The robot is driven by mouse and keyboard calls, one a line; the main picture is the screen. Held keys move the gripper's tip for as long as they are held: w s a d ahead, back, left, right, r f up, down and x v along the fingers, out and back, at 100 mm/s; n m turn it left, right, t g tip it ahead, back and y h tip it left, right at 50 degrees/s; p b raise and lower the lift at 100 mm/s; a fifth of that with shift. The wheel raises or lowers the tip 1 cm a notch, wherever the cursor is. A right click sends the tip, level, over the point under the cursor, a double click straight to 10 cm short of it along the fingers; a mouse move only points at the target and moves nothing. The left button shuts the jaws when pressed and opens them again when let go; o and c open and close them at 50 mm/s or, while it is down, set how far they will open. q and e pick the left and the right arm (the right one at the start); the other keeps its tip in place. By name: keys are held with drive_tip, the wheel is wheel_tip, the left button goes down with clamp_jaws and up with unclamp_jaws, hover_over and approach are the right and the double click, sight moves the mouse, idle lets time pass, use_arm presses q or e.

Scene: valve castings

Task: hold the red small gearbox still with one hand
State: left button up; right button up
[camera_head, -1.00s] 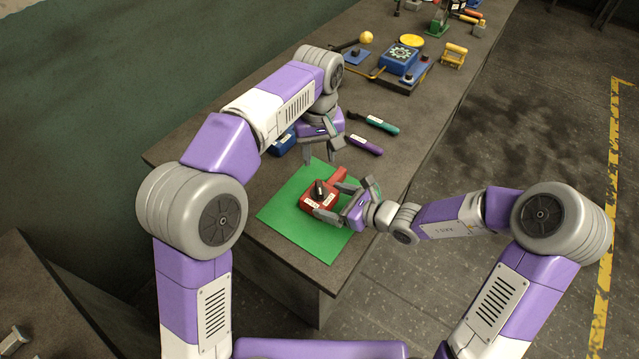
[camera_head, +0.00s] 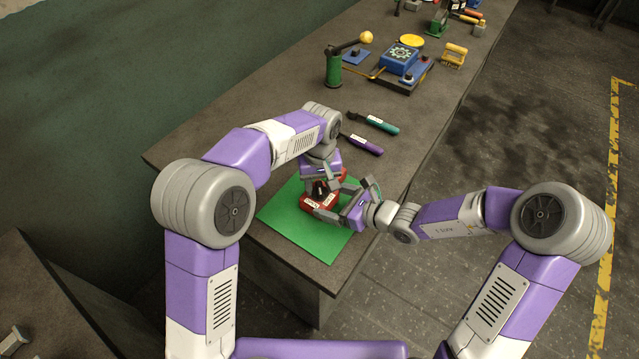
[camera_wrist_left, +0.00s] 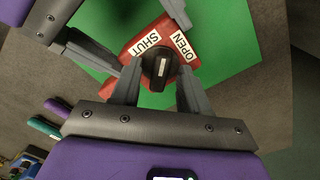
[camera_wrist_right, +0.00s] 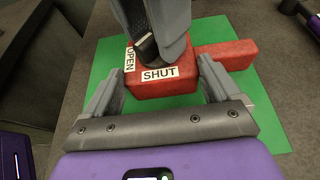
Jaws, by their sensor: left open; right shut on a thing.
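The red small gearbox (camera_head: 320,206) lies on a green mat (camera_head: 295,237) near the table's front end. It has a bar-like red arm (camera_wrist_right: 225,54), OPEN and SHUT labels and a black knob (camera_wrist_left: 160,68) on top. My right gripper (camera_wrist_right: 160,72) is shut on the gearbox body, one finger on each side; its fingers also show in the left wrist view. My left gripper (camera_wrist_left: 158,84) is open above the gearbox, its fingers on either side of the knob. Whether they touch it I cannot tell. In the head view, my left gripper (camera_head: 322,184) partly hides the gearbox.
A purple-handled tool (camera_head: 362,145) and a teal-handled tool (camera_head: 380,124) lie behind the mat. Farther back stand a green post with a yellow-knobbed lever (camera_head: 334,70) and a blue box (camera_head: 400,60) on a dark base. The front part of the mat is clear.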

use_arm(q)
clamp_jaws()
drive_tip(key=shift+m, duration=0.3)
drive_tip(key=m, duration=0.3)
drive_tip(key=shift+m, duration=2.5)
unclamp_jaws()
